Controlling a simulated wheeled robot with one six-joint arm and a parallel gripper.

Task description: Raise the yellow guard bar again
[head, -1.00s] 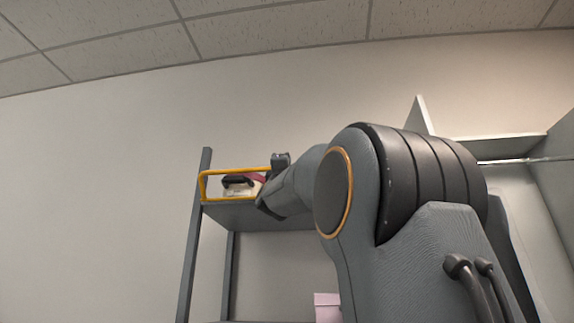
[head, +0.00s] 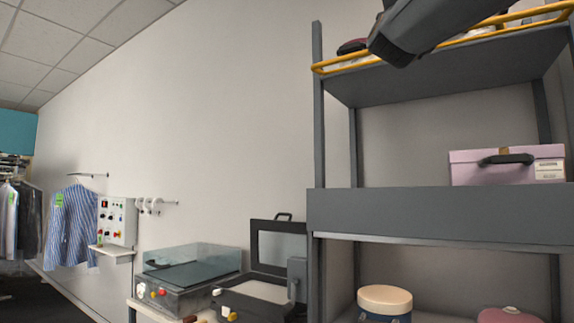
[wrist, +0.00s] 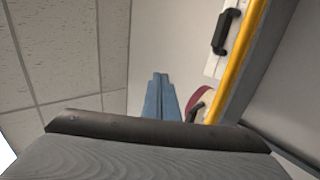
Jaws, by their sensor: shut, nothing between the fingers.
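The yellow guard bar (head: 345,66) runs along the front edge of the top shelf at the upper right of the head view. It shows as a narrow loop from below; its exact tilt is hard to tell. It also shows in the wrist view as a yellow rail (wrist: 240,62). My gripper (wrist: 158,78) is shut and empty in the wrist view, to the left of the rail and apart from it in the picture. In the head view my arm's end crosses in front of the bar and hides part of it; the fingertips are not clear there.
A white box with a black handle (wrist: 227,32) and a dark red item (wrist: 200,102) lie beside the rail. A pink box (head: 475,168) stands on the shelf below. Garments (head: 70,228), a control panel (head: 117,220) and machines stand left. Bare wall lies between.

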